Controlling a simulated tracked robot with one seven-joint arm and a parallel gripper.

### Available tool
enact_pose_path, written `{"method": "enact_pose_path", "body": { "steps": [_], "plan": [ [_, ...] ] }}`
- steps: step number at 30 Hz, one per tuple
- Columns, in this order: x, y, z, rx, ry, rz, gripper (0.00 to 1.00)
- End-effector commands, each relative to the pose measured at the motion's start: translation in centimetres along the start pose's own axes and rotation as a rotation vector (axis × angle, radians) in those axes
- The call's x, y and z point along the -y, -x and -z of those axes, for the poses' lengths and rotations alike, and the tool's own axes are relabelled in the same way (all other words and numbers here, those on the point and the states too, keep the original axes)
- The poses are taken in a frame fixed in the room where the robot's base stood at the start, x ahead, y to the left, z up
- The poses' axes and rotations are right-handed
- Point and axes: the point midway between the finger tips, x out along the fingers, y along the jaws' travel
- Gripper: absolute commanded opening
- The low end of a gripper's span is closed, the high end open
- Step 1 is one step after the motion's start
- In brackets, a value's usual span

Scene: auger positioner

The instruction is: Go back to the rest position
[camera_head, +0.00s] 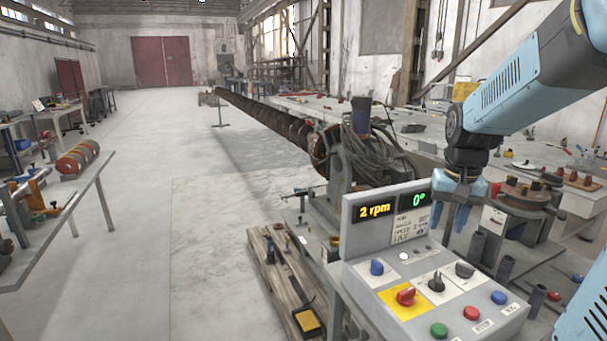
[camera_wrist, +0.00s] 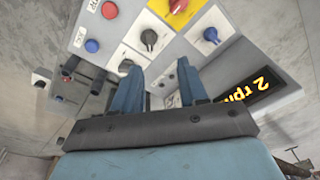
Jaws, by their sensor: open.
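My gripper (camera_head: 457,213) hangs at the end of my blue arm, fingers pointing down, above and behind the control panel (camera_head: 436,290). In the wrist view my gripper (camera_wrist: 156,88) shows two blue fingers apart with nothing between them. The panel's knobs and buttons lie beyond the fingertips there. In the head view the panel has a red knob on a yellow plate (camera_head: 405,296), black knobs, and blue, green and red buttons. Its display (camera_head: 376,211) reads 2 rpm and 0°.
A long auger (camera_head: 265,122) runs back from the positioner (camera_head: 350,165). A wooden pallet (camera_head: 284,270) lies left of the panel. A round stand with parts (camera_head: 520,200) is close to my gripper on the right. Open floor (camera_head: 215,230) lies to the left.

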Motion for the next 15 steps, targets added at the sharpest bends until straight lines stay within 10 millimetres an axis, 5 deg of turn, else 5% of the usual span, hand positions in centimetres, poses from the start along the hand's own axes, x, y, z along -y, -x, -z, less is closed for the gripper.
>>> {"method": "enact_pose_path", "body": {
  "steps": [15],
  "plan": [
    [3.2, 6.4, -10.1, -0.251, 0.210, 0.051, 0.43]
  ]
}}
